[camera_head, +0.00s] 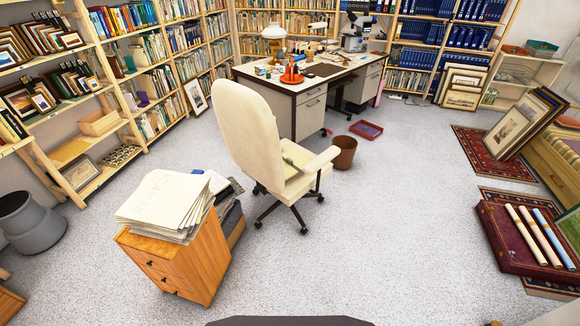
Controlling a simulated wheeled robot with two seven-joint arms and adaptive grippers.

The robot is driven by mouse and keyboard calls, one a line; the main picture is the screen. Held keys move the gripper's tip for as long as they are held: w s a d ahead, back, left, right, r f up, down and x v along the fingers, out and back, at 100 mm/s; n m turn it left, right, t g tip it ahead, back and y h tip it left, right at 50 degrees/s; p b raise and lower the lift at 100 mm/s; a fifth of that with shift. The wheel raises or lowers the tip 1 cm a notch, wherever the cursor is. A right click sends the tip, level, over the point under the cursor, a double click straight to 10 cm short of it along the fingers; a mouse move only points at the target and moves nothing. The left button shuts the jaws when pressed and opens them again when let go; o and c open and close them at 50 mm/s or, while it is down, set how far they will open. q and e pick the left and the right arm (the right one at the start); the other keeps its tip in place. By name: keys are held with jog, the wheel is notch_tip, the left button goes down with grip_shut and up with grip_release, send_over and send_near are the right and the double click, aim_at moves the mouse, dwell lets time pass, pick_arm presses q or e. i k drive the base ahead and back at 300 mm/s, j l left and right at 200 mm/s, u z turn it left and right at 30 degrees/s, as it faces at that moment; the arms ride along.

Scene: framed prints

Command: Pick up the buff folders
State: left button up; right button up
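A thick, uneven stack of pale cream sheets or folders (163,203) lies on top of a small wooden drawer cabinet (180,265) at the lower left. I cannot tell whether these are the buff folders or loose papers. A flat buff or olive item (298,160) lies on the seat of the cream swivel chair (247,125), partly hidden by the armrest. It may be a folder, but it is too small to be sure. Neither of my grippers shows in the head view.
Dark boxes or files (226,190) stand behind the cabinet. A grey bin (30,222) is at the left, a brown wastebasket (344,152) beside the chair. A desk (296,85) stands behind. Framed prints (512,122) lean at the right. The carpet (400,240) between is clear.

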aim_at(290, 163)
jog(key=i+l+z, duration=0.5)
jog(key=i+z, duration=0.2)
jog(key=i, duration=0.2)
jog(key=i+l+z, duration=0.1)
jog(key=i+z, duration=0.2)
jog(key=i, duration=0.2)
jog(key=i+z, duration=0.1)
jog(key=i, duration=0.75)
jog(key=i+l+u, duration=0.15)
jog(key=i, duration=0.65)
jog(key=i+u, duration=0.4)
jog(key=i+l+u, duration=0.25)
jog(key=u, duration=0.15)
jog(key=i+l+u, duration=0.25)
jog(key=u, duration=0.2)
jog(key=i+l+u, duration=0.4)
jog(key=l+u, duration=0.45)
jog(key=i+l+u, duration=0.2)
jog(key=l+u, duration=0.2)
